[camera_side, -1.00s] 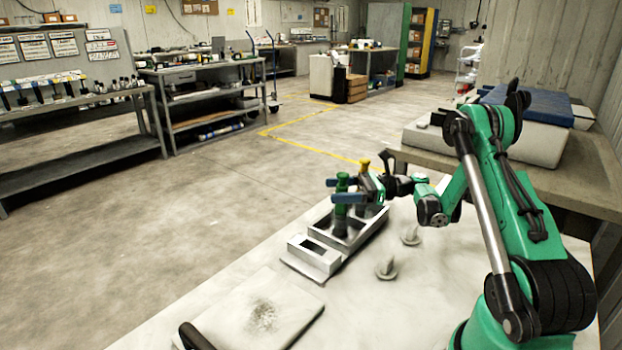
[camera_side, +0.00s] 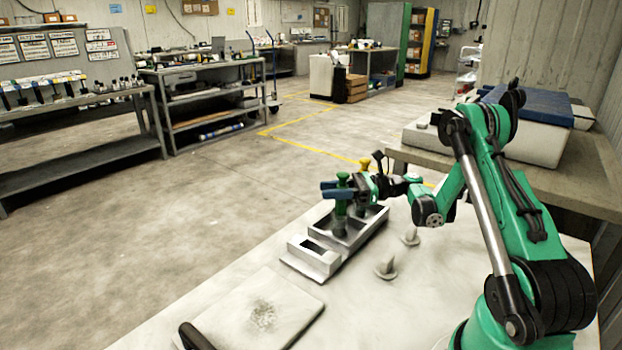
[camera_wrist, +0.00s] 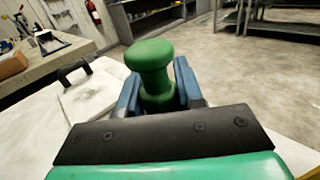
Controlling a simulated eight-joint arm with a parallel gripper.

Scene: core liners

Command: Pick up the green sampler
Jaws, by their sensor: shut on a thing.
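The green sampler (camera_side: 342,180) stands upright in the grey tray (camera_side: 318,262) on the white table, its knobbed top above the rim. My gripper (camera_side: 336,190) has its blue fingers around the sampler just below the knob. In the wrist view the green sampler (camera_wrist: 149,56) rises between the two blue fingers of my gripper (camera_wrist: 158,88), one on each side of its neck. The jaws are shut on it. A yellow-topped sampler (camera_side: 364,165) stands behind it in the same tray, partly hidden by my gripper.
Two small grey cones on round bases (camera_side: 386,267) stand right of the tray. A pale square board (camera_side: 262,308) with a dark handle lies at the front left. The table between the board and the cones is clear.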

